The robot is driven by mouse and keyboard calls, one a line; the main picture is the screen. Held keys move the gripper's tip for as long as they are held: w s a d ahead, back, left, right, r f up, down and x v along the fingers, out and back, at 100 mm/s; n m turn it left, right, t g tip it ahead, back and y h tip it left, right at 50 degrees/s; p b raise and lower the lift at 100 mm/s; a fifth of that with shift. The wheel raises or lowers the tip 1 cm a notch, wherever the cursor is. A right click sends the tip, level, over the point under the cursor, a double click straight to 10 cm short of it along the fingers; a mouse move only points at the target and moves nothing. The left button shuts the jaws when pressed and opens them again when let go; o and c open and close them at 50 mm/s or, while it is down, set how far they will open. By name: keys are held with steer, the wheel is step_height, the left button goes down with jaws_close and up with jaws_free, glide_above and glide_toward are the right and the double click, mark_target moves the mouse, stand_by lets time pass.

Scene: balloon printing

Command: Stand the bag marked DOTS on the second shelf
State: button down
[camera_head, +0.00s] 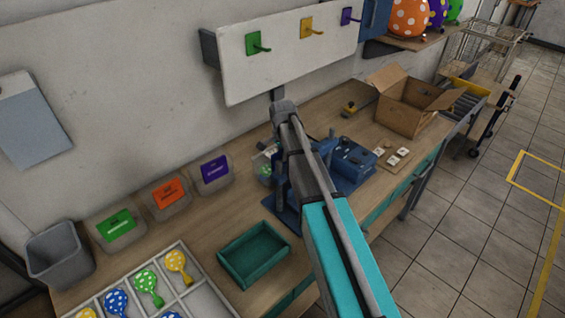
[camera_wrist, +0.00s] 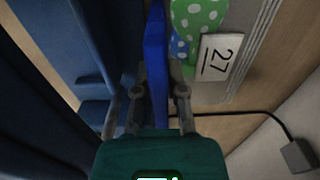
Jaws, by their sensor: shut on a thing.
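I cannot read the mark DOTS on any bag in either view. In the wrist view my gripper (camera_wrist: 157,88) is shut on a narrow bright blue bar (camera_wrist: 155,45). Just right of the bar are a green white-dotted balloon (camera_wrist: 200,14), a blue dotted one and a white card (camera_wrist: 216,57) that seems to read 27. In the head view a clear holder with something green (camera_head: 264,167) stands left of the blue machine (camera_head: 348,158), partly behind my arm. My arm hides my gripper there. A wall shelf (camera_head: 400,44) at top right holds dotted balloons.
Green, orange and purple labelled bins (camera_head: 118,228) line the wall. A grey bin (camera_head: 58,254), a divided balloon tray (camera_head: 207,298) and a teal tray (camera_head: 254,254) are at the left. An open carton (camera_head: 402,118) stands at the right. A hook board (camera_head: 285,60) hangs above.

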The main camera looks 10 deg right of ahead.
steer(key=shift+f+b, duration=0.55)
steer(key=shift+f, duration=0.5)
steer(key=c, duration=0.7)
jaws_free()
steer(key=shift+r, duration=0.1)
steer(key=shift+r, duration=0.1)
step_height(320, 180, up, 12)
steer(key=p, duration=1.2)
steer(key=shift+s, duration=0.15)
